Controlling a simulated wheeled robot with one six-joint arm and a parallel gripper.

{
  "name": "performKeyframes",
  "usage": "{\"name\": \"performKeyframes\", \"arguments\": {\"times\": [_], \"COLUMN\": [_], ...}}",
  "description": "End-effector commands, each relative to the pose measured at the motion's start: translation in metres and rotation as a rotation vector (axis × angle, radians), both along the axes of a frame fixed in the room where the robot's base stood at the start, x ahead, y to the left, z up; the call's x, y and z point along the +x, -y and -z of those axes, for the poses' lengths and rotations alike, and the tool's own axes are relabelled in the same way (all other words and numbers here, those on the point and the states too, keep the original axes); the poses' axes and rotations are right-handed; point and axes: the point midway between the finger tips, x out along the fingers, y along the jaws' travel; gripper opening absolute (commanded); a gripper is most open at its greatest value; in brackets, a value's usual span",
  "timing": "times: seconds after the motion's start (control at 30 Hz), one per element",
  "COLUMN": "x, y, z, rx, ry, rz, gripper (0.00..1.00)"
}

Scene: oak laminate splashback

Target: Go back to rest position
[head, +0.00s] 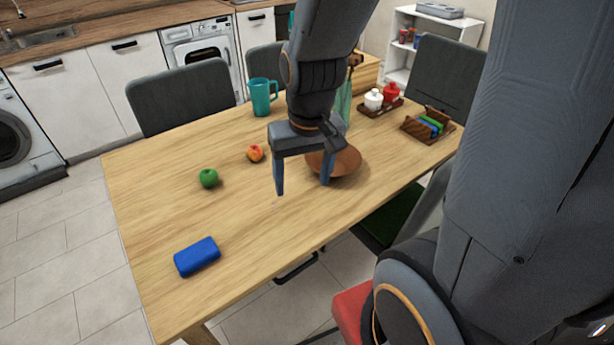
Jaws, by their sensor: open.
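My gripper (303,190) hangs from my arm above the middle of the wooden table (150,190). Its two fingers point down and stand apart, with nothing between them. A round brown wooden plate or shallow bowl (347,163) is behind the right finger and partly hidden by it. A red-orange apple (255,153) and a green apple (208,178) lie to the left of my gripper. A blue box-like object (197,257) lies near the table's front left.
A teal pitcher (262,97) stands at the back edge. White and red jars (374,99) stand on a tray, and a wooden holder (428,124) sits at the right. Dark chairs (188,98) surround the table. The table's front middle is clear.

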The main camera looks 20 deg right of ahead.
Motion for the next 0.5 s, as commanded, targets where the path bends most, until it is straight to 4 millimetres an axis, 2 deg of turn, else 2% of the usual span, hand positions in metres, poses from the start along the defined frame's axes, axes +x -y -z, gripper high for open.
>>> {"name": "performKeyframes", "arguments": {"times": [0.1,0.37,0.5], "x": [-0.005,-0.005,-0.004], "y": [0.008,0.009,0.009], "z": [-0.003,-0.003,0.008], "rx": [-0.025,-0.027,-0.026], "ry": [0.013,0.013,0.004], "rz": [-0.056,-0.064,-0.063], "gripper": [0.68,0.68,0.68]}}
